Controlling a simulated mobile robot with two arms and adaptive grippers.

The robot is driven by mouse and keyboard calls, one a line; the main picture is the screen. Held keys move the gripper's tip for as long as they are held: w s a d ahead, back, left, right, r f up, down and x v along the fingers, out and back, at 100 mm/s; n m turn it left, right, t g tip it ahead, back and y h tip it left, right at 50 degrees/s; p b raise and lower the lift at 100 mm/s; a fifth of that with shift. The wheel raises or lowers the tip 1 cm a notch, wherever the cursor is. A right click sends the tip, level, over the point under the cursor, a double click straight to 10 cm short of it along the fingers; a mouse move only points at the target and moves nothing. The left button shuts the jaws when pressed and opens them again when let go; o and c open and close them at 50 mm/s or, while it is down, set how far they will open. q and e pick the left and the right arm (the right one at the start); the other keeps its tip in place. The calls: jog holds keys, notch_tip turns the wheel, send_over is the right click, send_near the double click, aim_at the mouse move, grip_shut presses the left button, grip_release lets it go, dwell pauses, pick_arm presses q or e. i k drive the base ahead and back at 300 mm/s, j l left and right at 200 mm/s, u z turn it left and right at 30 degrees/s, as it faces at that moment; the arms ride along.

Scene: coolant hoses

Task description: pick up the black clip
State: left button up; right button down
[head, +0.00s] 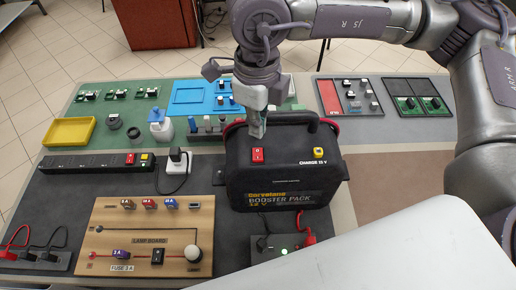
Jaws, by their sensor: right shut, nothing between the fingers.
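My right gripper (257,128) comes down from the top of the picture and points down over the back part of the black booster pack (285,183), just behind its red switch (257,156). Its fingers are shut with nothing between them. A small black piece that looks like the black clip (263,243) lies in front of the pack's left part, on a dark plate. It is dark on dark, so its outline is hard to tell. A red clip (307,239) with a red cable is to its right. The right gripper is well behind and above both. My left gripper is not in view.
A lamp board (140,225) and a black power strip (90,162) are on the left. Bottles (160,125), a blue tray (190,95) and a yellow tray (68,131) stand on the green mat behind.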

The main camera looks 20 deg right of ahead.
aim_at(261, 244)
jog(key=k+j, duration=0.2)
jog(key=k, duration=0.3)
jog(key=k+j, duration=0.2)
jog(key=k, duration=0.25)
jog(key=k+j, duration=0.2)
jog(key=k, duration=0.3)
